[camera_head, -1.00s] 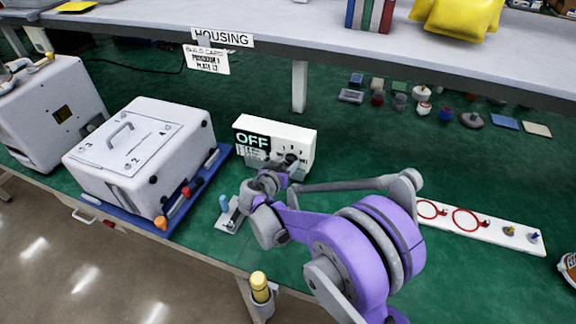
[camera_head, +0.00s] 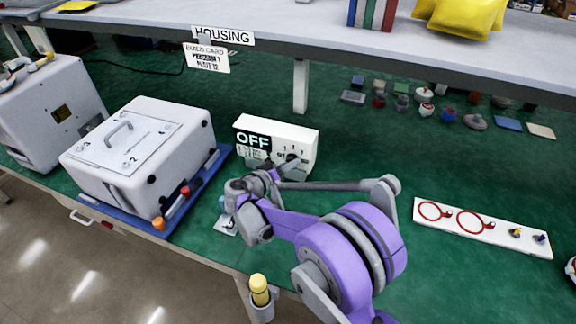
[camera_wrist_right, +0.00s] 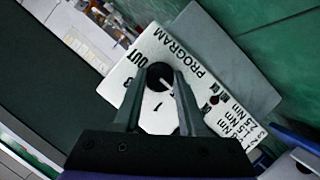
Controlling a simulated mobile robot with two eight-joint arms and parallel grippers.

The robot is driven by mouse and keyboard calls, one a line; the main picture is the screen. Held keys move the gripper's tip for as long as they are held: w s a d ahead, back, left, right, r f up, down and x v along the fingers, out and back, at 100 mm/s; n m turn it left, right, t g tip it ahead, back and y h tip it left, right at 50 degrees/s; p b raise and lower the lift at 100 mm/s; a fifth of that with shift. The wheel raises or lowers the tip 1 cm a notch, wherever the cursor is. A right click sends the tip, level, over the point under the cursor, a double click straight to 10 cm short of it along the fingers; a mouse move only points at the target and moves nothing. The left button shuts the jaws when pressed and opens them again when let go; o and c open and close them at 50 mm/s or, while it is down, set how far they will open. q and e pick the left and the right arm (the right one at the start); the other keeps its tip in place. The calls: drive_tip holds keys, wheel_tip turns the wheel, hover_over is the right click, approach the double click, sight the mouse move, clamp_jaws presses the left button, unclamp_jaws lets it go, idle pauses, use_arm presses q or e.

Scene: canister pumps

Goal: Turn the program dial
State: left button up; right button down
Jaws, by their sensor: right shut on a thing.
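The white control box (camera_head: 300,137) stands on the green mat in the head view, its display reading OFF. Its black program dial (camera_wrist_right: 159,77) shows in the right wrist view, on a white face lettered PROGRAM and OUT with numbers around the dial. My right gripper (camera_wrist_right: 160,85) is shut on the dial, one finger on each side of it. In the head view the right gripper (camera_head: 288,163) reaches the box's front face, and the arm hides part of that face. My left gripper is not in view.
A white housing (camera_head: 133,175) on a blue tray stands left of the box. A white strip with red rings (camera_head: 480,227) lies to the right. Small parts (camera_head: 447,115) line the back under the shelf (camera_head: 300,40). A build card (camera_head: 207,58) reads program 1, plate 12.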

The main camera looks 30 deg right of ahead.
drive_tip(key=shift+c, duration=2.3)
unclamp_jaws()
drive_tip(key=v, duration=1.1)
drive_tip(key=shift+s+d, duration=0.1)
drive_tip(key=shift+d, duration=0.05)
drive_tip(key=s+a+n+y+p, duration=0.2)
drive_tip(key=s+y, duration=0.4)
drive_tip(key=s, duration=0.6)
drive_tip(key=s+a+n+g+y+p, duration=0.1)
drive_tip(key=s+a+n+y+p, duration=0.1)
drive_tip(key=s+y, duration=0.5)
drive_tip(key=s+a+p, duration=0.1)
drive_tip(key=s+p, duration=0.1)
drive_tip(key=s, duration=0.3)
drive_tip(key=shift+s+f+n, duration=0.2)
drive_tip(key=shift+s+n, duration=0.05)
drive_tip(key=shift+n, duration=0.15)
